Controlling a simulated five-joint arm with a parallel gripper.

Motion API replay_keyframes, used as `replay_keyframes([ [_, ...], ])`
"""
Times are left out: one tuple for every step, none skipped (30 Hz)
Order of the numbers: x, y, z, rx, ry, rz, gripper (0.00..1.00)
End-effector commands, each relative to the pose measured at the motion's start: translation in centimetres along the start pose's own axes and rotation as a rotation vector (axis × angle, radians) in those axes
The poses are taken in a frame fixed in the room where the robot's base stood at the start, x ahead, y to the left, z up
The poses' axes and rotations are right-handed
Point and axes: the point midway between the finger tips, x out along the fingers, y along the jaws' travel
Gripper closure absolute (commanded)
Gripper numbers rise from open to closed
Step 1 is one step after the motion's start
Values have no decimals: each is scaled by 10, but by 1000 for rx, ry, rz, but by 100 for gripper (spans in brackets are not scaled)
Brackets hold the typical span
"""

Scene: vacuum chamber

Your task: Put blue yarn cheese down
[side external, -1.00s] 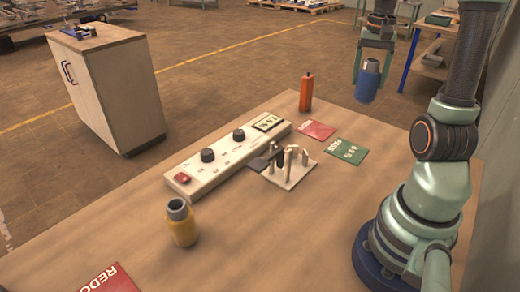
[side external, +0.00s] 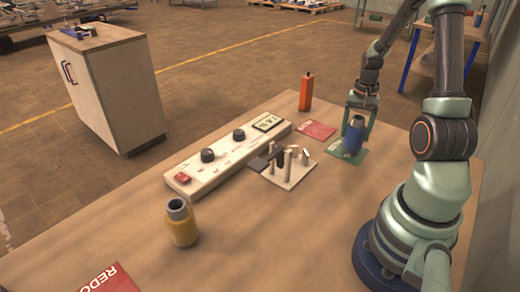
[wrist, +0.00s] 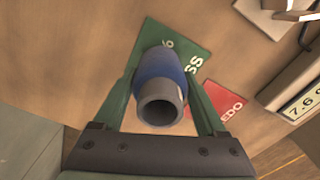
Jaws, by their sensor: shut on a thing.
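The blue yarn cheese appears as a blue, bottle-like cylinder (side external: 353,137) with a grey, hollow neck. My gripper (side external: 356,131) is shut on it, with one green finger on each side. The cylinder is roughly upright over the green card (side external: 337,150) on the table. The wrist view shows the blue body (wrist: 160,65) between the fingers, its open grey neck toward the camera. The green card (wrist: 180,38) lies behind it, partly hidden, with part of its lettering showing. I cannot tell whether the cylinder's base touches the card.
A red card (side external: 318,130) lies left of the green card. A white control box (side external: 225,155) and a plate with upright pegs (side external: 288,172) are to the left. A yellow bottle (side external: 181,225) stands near the front. The table's front middle is clear.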

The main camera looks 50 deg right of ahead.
Motion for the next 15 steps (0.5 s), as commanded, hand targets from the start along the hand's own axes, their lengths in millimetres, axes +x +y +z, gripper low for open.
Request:
replay_keyframes([
  [4,0,0,0,-2,0,95],
  [4,0,0,0,-1,0,95],
  [5,0,0,0,0,0,95],
  [5,0,0,0,1,0,95],
  [4,0,0,0,1,0,95],
  [4,0,0,0,1,0,95],
  [4,0,0,0,1,0,95],
  [4,0,0,0,1,0,95],
  [4,0,0,0,1,0,95],
  [5,0,0,0,0,0,95],
  [6,0,0,0,0,0,95],
  [7,0,0,0,0,0,95],
  [8,0,0,0,0,0,95],
  [7,0,0,0,1,0,15],
  [7,0,0,0,1,0,0],
])
